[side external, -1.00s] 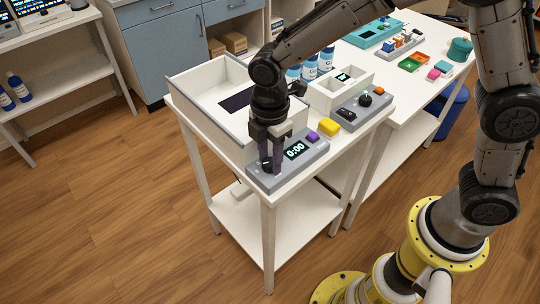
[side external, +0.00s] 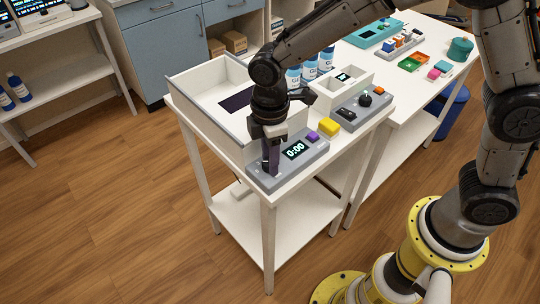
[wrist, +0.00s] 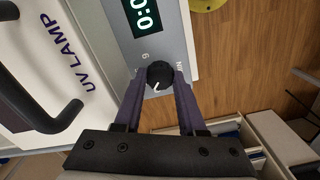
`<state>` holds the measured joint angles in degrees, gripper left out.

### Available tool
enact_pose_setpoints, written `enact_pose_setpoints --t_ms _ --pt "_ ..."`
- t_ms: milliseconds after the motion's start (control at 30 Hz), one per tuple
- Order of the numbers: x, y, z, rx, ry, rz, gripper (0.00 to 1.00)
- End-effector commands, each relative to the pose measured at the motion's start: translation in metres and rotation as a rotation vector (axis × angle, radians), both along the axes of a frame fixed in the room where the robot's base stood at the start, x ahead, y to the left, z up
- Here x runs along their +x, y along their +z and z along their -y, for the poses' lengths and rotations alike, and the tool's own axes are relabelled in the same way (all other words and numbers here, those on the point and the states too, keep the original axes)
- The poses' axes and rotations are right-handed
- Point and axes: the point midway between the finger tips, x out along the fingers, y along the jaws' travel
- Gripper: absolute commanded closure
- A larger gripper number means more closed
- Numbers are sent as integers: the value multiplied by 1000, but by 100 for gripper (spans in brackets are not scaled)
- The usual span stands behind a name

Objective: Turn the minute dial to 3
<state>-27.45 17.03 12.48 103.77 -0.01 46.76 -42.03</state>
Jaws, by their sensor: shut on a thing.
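The minute dial (wrist: 159,73) is a small black knob on a grey control panel (side external: 263,182), near the panel's left end. In the wrist view, my gripper (wrist: 159,80) has its two purple fingers shut on the dial, one on each side. A white pointer mark on the knob aims to the picture's lower left. A "6" and a partly hidden label are printed beside the knob. In the side view, my gripper (side external: 270,160) points down at the panel and hides the dial. The panel's display (side external: 295,149) reads 0:00.
A purple button (side external: 313,136) is on the same panel. A white open box with "UV LAMP" lettering (wrist: 66,52) stands beside it. Several blue-labelled bottles stand behind.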

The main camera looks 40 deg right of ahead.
Motion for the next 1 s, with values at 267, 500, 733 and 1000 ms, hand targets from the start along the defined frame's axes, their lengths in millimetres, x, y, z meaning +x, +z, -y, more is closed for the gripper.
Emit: enact_pose_setpoints --t_ms 267,500,733,1000 --pt "1 2 -1 2 -219 3 100" --pt "1 2 -1 3 -351 3 100" --pt "1 2 -1 3 -414 3 100" --pt "1 2 -1 4 -429 4 100"
